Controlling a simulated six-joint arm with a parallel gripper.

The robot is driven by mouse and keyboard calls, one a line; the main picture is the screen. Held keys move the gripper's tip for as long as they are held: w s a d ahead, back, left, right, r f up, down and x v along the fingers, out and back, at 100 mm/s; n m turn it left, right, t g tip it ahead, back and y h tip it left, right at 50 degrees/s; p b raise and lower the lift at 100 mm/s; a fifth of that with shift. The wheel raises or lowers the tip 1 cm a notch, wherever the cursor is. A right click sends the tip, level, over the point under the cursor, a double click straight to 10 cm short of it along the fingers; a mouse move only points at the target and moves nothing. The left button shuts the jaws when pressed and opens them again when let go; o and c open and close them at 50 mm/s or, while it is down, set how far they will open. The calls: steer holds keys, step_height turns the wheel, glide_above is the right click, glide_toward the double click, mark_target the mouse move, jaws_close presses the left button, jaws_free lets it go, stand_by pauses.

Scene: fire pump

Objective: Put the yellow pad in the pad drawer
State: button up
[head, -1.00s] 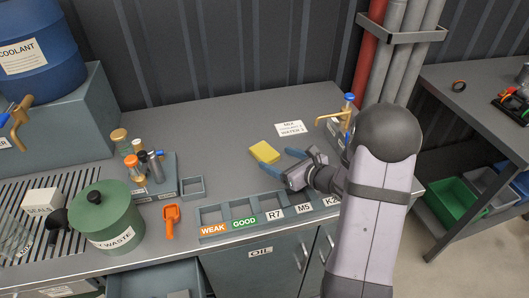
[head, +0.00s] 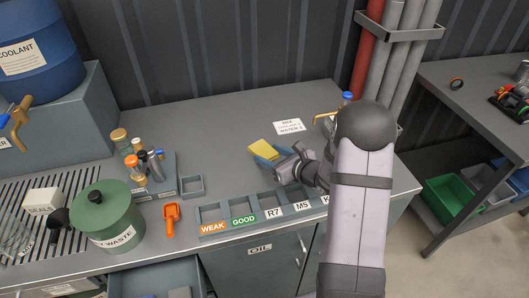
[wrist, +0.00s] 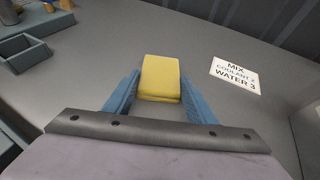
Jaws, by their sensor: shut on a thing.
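The yellow pad (head: 262,149) is at the middle of the bench top, left of the white mix card. My gripper (head: 267,158) is shut on it, with blue fingers on its two sides. In the wrist view the yellow pad (wrist: 160,75) lies between the blue fingertips (wrist: 160,88), its far part reaching beyond them. I cannot tell if it is clear of the bench. An open drawer (head: 125,286) shows below the bench front at lower left, with a blue and a grey thing partly visible inside. No pad label is readable on it.
A row of labelled trays (head: 214,229) runs along the front edge. An orange scoop (head: 171,218), a green waste bin (head: 105,215) and several small bottles (head: 135,168) stand to the left. The mix card (head: 288,127) lies behind. The bench middle is clear.

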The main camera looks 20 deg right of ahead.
steer(key=shift+r, duration=0.15)
step_height(320, 180, up, 10)
step_height(320, 180, up, 5)
steer(key=p, duration=0.4)
glide_above(270, 155)
steer(key=shift+f, duration=0.3)
steer(key=shift+f, duration=0.1)
stand_by(0.6)
step_height(270, 155, down, 4)
steer(key=b, duration=1)
steer(key=shift+w, duration=0.1)
